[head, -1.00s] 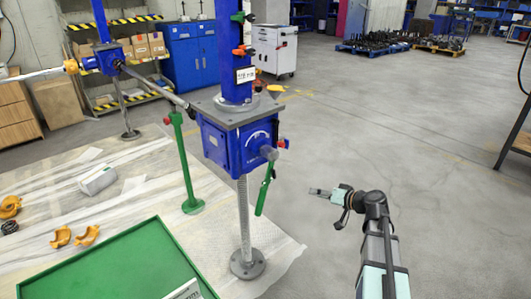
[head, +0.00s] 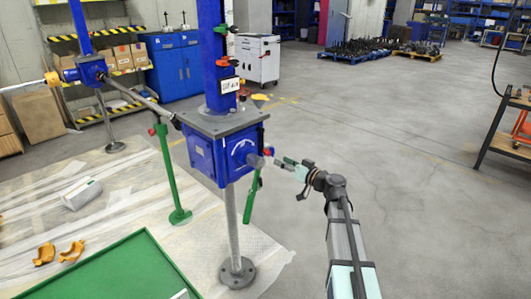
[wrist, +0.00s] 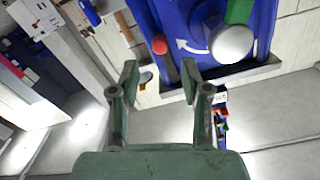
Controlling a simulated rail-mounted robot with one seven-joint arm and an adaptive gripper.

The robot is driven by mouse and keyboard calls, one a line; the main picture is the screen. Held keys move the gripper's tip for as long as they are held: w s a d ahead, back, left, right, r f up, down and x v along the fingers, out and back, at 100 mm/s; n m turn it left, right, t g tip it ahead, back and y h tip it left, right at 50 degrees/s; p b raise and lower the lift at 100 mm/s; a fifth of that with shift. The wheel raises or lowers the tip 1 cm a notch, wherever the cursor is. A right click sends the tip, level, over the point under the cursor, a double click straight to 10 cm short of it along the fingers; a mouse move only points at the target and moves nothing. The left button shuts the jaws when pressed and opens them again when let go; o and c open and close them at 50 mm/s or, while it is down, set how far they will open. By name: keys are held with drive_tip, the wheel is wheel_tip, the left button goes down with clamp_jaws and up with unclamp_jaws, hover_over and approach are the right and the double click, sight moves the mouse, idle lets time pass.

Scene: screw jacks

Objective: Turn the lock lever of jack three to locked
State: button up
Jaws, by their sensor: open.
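The near jack has a blue gearbox (head: 205,158) under a grey plate, on a screw column. I cannot read which jack it is. A small lever with a red knob (head: 269,151) sits at the gearbox's right face. In the wrist view the red knob (wrist: 159,45) and its dark stem lie between and beyond my fingertips, beside a curved white arrow (wrist: 192,47). My gripper (head: 284,163) is just right of the lever in the head view. In the wrist view my gripper (wrist: 160,82) is open, with nothing visibly held. Contact with the lever cannot be told.
A round grey shaft end (wrist: 231,43) and a green crank handle (head: 253,192) are close beside the lever. A green stand (head: 170,180) and a green tray (head: 115,270) are to the left. Open floor (head: 410,160) lies to the right.

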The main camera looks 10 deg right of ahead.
sight(269, 154)
drive_tip(key=p+x, duration=0.1)
drive_tip(key=x, duration=0.8)
drive_tip(key=shift+w+a, duration=0.25)
clamp_jaws()
